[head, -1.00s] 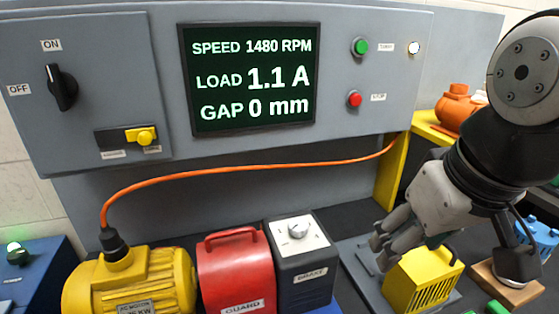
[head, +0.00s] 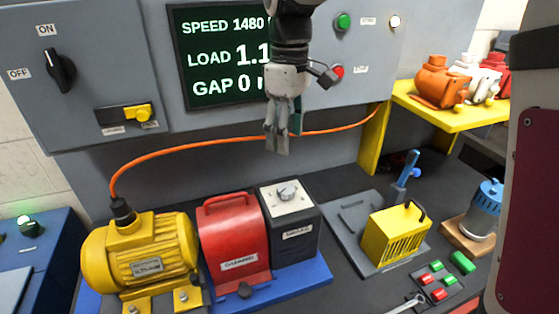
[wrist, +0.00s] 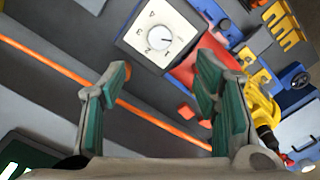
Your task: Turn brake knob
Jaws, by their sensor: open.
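The brake knob (head: 287,193) is a small silver dial on a white plate (head: 304,199) on top of the dark brake box (head: 292,243). In the wrist view the knob (wrist: 160,39) shows ahead of the fingertips, near the top middle, with marks around it on the white plate. My gripper (head: 279,145) hangs above the brake box, pointing down, in front of the panel. In the wrist view its green-padded fingers (wrist: 163,72) are spread apart with nothing between them. The gripper is clear of the knob.
A red guard (head: 233,240) stands left of the brake box, with a yellow motor (head: 140,255) beyond it. An orange cable (head: 210,145) runs behind. A yellow cage (head: 396,236) sits to the right. The grey panel (head: 90,70) rises behind.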

